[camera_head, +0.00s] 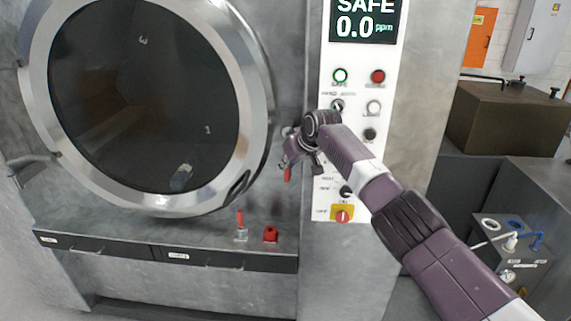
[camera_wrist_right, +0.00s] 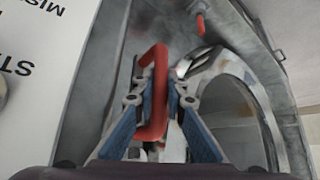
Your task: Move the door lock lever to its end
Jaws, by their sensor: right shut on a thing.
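The door lock lever, a red handle (camera_wrist_right: 155,75), runs between the fingers of my right gripper (camera_wrist_right: 161,100) in the right wrist view. The fingers are closed in on it from both sides. In the head view my right gripper (camera_head: 290,157) is at the right edge of the round door (camera_head: 258,95), beside the control panel. The lever's red end (camera_head: 288,174) shows just below the fingers; the rest of it is hidden by the gripper. The round door, with dark glass and a metal ring, looks closed. My left gripper is not in view.
The control panel (camera_head: 331,112) has several buttons and knobs and a display (camera_head: 366,20) reading SAFE 0.0 ppm. A brown tank (camera_head: 505,120) is at right.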

